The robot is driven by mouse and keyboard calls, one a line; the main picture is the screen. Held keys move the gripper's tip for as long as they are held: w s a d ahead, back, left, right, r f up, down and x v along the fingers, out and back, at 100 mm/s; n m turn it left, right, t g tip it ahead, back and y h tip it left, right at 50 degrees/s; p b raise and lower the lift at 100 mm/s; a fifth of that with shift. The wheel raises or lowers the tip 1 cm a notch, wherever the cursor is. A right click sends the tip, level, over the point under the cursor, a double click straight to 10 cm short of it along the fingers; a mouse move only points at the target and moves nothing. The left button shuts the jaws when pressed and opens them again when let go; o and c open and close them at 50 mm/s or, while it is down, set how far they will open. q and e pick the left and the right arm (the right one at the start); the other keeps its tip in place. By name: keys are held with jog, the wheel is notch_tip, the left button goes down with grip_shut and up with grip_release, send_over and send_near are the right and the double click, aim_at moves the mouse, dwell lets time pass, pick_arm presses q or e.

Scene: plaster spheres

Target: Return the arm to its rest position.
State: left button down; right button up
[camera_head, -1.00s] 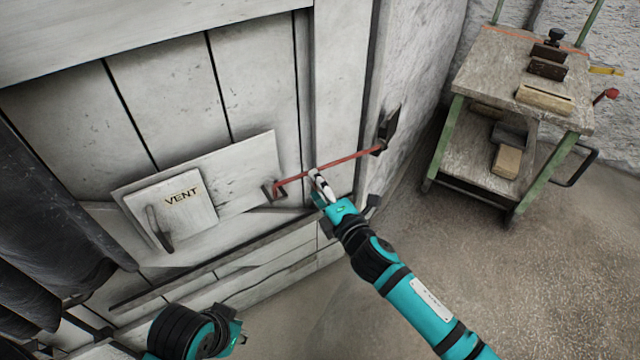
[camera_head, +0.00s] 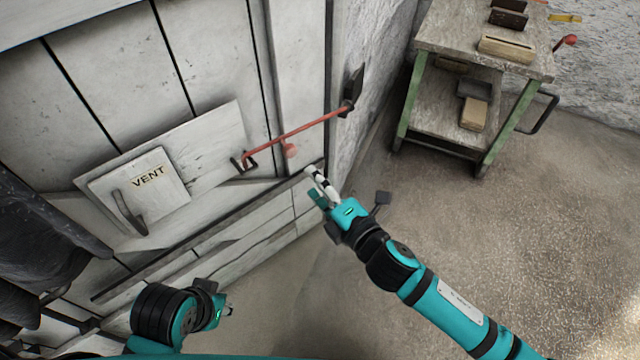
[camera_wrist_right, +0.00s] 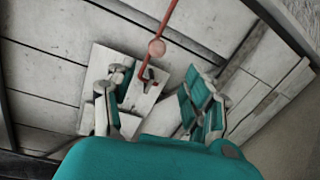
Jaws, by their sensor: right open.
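My right gripper (camera_head: 318,184) is open and empty, just below and right of the red bar (camera_head: 312,125) on the white door. In the right wrist view my open fingers (camera_wrist_right: 156,88) stand wide apart.
A panel marked VENT (camera_head: 150,180) with a dark handle is on the door at left. A dark cloth (camera_head: 40,235) hangs at the left edge. A green-framed cart (camera_head: 440,110) with blocks stands at the upper right. The floor (camera_head: 560,240) right of my arm is clear.

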jog(key=shift+s+d, duration=0.15)
jog(key=shift+s, duration=0.1)
dwell(0.3)
